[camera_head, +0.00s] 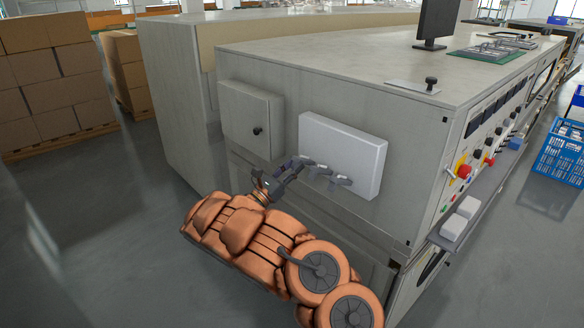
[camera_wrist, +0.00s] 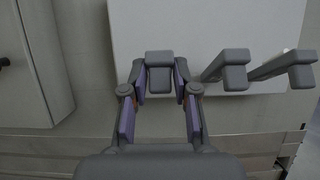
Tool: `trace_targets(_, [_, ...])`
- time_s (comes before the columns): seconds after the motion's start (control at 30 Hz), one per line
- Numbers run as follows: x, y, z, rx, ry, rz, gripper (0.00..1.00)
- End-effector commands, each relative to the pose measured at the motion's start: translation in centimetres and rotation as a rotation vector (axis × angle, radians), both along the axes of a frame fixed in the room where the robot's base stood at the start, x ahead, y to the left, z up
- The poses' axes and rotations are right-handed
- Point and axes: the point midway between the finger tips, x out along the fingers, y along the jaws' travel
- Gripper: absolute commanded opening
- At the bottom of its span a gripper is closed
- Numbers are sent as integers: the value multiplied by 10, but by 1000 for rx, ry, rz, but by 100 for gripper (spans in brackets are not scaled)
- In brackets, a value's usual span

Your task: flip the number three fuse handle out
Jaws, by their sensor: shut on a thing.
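A white fuse box (camera_head: 345,150) is fixed to the side of the grey machine, and its pale face fills the upper middle of the wrist view (camera_wrist: 215,28). Grey fuse handles stick out in a row along its lower part. My gripper (camera_wrist: 160,78) is shut on the leftmost visible handle (camera_wrist: 159,60), with one finger on each side. A middle handle (camera_wrist: 228,70) and a right handle (camera_wrist: 290,68) stand free to the right. In the head view my gripper (camera_head: 291,168) covers the held handle. No handle numbers are readable.
A grey cabinet (camera_head: 251,119) with a black knob is left of the fuse box. The control panel (camera_head: 484,135) is around the corner to the right. Stacked cartons (camera_head: 52,80) stand far left. The floor (camera_head: 110,235) at left is clear.

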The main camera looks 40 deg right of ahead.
Motion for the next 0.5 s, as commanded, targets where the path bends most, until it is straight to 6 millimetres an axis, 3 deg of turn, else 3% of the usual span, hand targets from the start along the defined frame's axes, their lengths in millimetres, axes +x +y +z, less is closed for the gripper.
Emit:
trace_targets(0.2, [-1,-2,-4,8,4,-4,48])
trace_targets(0.5, [0,1,-2,4,2,-1,48])
